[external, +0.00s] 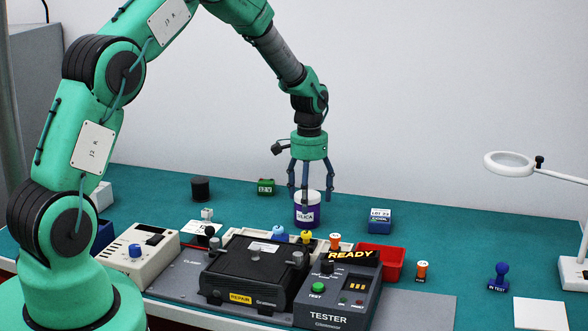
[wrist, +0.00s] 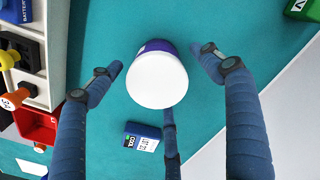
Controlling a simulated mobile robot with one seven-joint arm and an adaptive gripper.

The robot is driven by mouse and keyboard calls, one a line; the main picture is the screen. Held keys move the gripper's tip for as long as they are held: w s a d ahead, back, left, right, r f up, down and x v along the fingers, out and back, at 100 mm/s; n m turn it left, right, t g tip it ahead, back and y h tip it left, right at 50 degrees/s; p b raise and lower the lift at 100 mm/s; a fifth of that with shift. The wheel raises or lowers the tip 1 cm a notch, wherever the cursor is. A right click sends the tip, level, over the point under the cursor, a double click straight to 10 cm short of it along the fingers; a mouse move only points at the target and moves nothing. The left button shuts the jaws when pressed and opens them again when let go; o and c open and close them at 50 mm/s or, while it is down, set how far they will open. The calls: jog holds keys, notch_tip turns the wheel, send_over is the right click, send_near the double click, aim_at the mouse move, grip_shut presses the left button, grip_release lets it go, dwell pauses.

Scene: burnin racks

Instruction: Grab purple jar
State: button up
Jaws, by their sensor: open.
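The purple jar (external: 308,213) stands upright on the teal bench, with a white lid and a label reading "SILICA". In the wrist view the jar (wrist: 157,76) shows mostly its white lid, with a purple side at the top. My gripper (external: 308,190) points straight down over the jar. Its blue fingers are open around the jar's upper part. In the wrist view the fingers of my gripper (wrist: 158,72) lie left, right and below the lid, with visible gaps at left and right. Whether the lower finger touches the jar I cannot tell.
A blue "LOT 23" box (external: 379,220) stands right of the jar. A red bin (external: 381,262) and the tester (external: 338,295) are in front. A green block (external: 266,187) and a black cylinder (external: 200,188) stand left. The bench behind the jar is clear.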

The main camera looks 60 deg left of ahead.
jog(key=shift+s+f+b, duration=0.1)
jog(key=shift+f+b, duration=0.2)
jog(key=shift+f, duration=1.95)
jog(key=c, duration=1.4)
jog(key=shift+c, duration=0.2)
jog(key=shift+r+p, duration=0.6)
jog(key=shift+r, duration=4.45)
